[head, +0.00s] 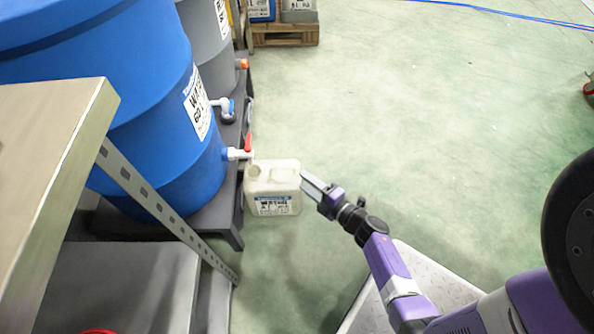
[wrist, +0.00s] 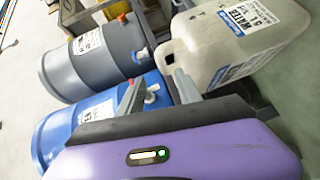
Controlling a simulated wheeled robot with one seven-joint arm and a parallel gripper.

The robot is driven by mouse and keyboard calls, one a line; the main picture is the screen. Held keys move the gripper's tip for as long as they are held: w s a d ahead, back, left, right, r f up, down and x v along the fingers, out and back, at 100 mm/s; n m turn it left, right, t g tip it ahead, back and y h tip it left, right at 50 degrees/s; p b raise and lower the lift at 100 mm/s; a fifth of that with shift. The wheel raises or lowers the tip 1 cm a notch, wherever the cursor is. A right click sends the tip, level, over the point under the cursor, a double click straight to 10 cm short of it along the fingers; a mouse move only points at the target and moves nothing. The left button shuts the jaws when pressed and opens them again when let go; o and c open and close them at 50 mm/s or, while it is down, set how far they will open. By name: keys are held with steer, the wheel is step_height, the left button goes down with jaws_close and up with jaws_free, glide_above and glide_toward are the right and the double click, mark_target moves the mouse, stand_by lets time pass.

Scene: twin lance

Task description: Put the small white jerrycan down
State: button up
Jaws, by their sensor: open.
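The small white jerrycan (head: 272,203) is upright in the head view, with a blue-and-white label on its front. It stands beside the dark stand, close under the red-handled tap (head: 243,150). I cannot tell what its base rests on. My gripper (head: 309,182) is at the can's upper right side, its fingers open. In the wrist view the jerrycan (wrist: 242,45) fills the upper right, with its handle loop by the right finger. My gripper (wrist: 158,80) shows two fingers spread apart there. Whether a finger still touches the handle is unclear.
A blue drum (head: 120,70) and a grey drum (head: 208,55) stand on the dark stand (head: 222,208) at left. A metal-edged table (head: 45,170) is at near left. A wooden pallet (head: 285,35) is at the back. Open green floor (head: 430,120) lies to the right.

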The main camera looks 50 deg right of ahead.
steer(key=s+a+r+m, duration=0.6)
steer(key=s+a+r, duration=0.4)
steer(key=a, duration=0.3)
steer(key=s+a+r+m+y, duration=0.1)
steer(key=s+a+r+m, duration=0.1)
steer(key=r, duration=0.4)
steer(key=s+a+r+m+g+y, duration=0.1)
steer(key=s+a+r+m, duration=0.2)
steer(key=s+r, duration=0.2)
steer(key=s+a+r+m, duration=0.2)
steer(key=s+r+m, duration=0.1)
steer(key=r, duration=0.5)
steer(key=shift+s+a+y, duration=0.3)
steer(key=shift+s+y, duration=0.1)
steer(key=shift+s, duration=0.2)
step_height(320, 180, up, 32)
steer(key=p, duration=3.2)
